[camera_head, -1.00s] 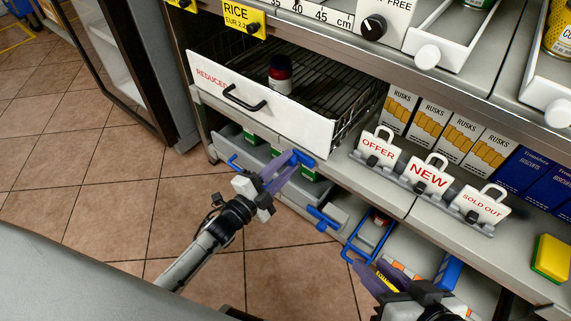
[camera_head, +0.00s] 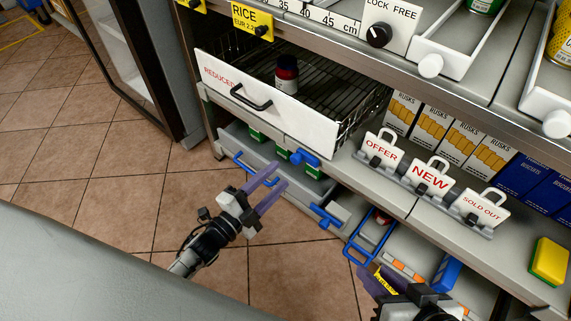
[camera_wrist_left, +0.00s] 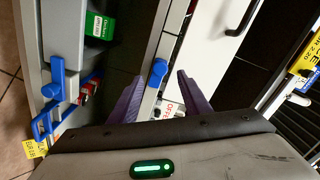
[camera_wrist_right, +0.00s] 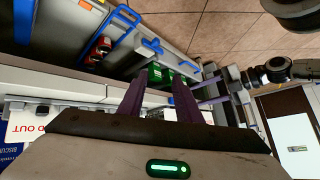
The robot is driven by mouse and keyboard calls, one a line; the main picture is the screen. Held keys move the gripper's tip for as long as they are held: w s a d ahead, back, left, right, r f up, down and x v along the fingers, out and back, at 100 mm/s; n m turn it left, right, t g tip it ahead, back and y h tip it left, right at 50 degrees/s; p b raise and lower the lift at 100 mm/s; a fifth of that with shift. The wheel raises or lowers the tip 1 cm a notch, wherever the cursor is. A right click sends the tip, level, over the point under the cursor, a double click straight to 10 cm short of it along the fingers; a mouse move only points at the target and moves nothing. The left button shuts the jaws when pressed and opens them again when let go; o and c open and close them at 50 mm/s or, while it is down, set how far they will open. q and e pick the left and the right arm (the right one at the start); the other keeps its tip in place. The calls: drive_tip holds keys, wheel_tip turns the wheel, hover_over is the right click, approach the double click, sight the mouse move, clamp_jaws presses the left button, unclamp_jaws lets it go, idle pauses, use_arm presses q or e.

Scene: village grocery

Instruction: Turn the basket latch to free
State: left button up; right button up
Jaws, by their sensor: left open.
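The black latch knob (camera_head: 379,36) sits on the white LOCK FREE plate (camera_head: 400,14) at the upper shelf edge; its exact setting is too small to tell. The wire basket with the white REDUCED front (camera_head: 290,112) is below it, holding a dark jar (camera_head: 287,74). A blue turning lever (camera_head: 305,158) is on the shelf edge under the basket. My left gripper (camera_head: 279,175) is open and empty, just short of the lever; in the left wrist view the lever (camera_wrist_left: 157,73) shows between the fingers. My right gripper (camera_wrist_right: 156,90) is open and empty, low at the right.
Blue-handled drawers (camera_head: 362,243) line the low shelf. Upright signs, including NEW (camera_head: 430,180), stand before rusks boxes (camera_head: 434,124). A yellow sponge (camera_head: 550,260) lies at the right. The tiled floor (camera_head: 110,190) at left is clear.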

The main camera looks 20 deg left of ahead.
use_arm(q)
drive_tip(key=v, duration=0.3)
drive_tip(key=shift+s+a+p, duration=0.15)
drive_tip(key=shift+s+p, duration=0.15)
drive_tip(key=shift+s, duration=0.05)
use_arm(e)
drive_tip(key=shift+w+d+f, duration=0.1)
drive_tip(key=shift+d+f, duration=0.3)
